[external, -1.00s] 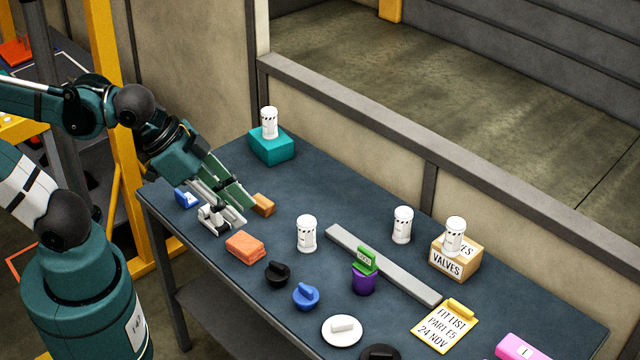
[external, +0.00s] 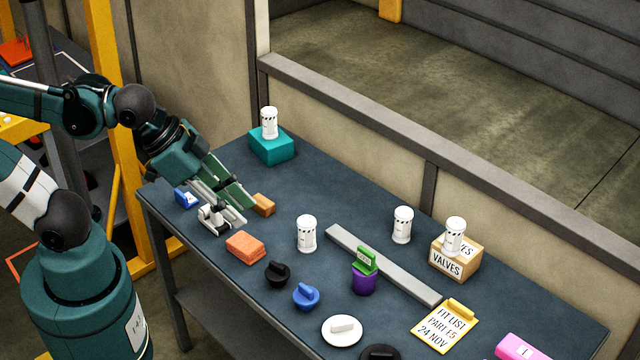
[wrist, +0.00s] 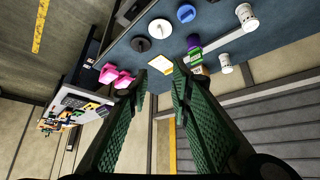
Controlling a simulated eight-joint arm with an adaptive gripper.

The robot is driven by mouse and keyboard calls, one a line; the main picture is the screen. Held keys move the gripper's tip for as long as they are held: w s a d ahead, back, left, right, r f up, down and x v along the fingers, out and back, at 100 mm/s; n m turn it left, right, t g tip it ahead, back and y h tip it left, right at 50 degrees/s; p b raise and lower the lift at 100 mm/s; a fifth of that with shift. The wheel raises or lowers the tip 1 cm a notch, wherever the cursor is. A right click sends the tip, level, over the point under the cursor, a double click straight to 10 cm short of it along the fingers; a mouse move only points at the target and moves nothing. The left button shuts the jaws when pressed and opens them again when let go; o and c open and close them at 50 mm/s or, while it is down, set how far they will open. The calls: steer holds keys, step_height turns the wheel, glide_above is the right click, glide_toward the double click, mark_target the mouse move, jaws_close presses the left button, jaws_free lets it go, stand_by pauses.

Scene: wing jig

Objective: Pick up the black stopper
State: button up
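A black stopper (external: 277,273) with a raised grip stands on the dark bench, left of a blue stopper (external: 306,296). A second black round piece (external: 378,353) is cut off by the bottom edge of the external view; it seems to be the black disc in the wrist view (wrist: 140,44). My gripper (external: 243,213) is above the left part of the bench, up and left of the black stoppers. In the wrist view its two green-padded fingers (wrist: 160,76) are apart with nothing between them.
An orange block (external: 246,247) and a white canister (external: 306,234) stand near the first black stopper. A white stopper (external: 342,330), a purple cup (external: 364,281) and a grey bar (external: 382,264) lie to the right. A yellow clipboard (external: 445,327) lies farther right.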

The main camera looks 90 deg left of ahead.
steer(key=o, duration=0.8)
steer(key=n+g+b, duration=0.6)
steer(key=n+g, duration=0.1)
steer(key=n, duration=0.4)
glide_above(277, 263)
step_height(277, 263, down, 27)
steer(key=shift+d+f, duration=0.1)
steer(key=shift+s+f, duration=0.1)
steer(key=shift+f, duration=0.05)
steer(key=shift+f, duration=0.15)
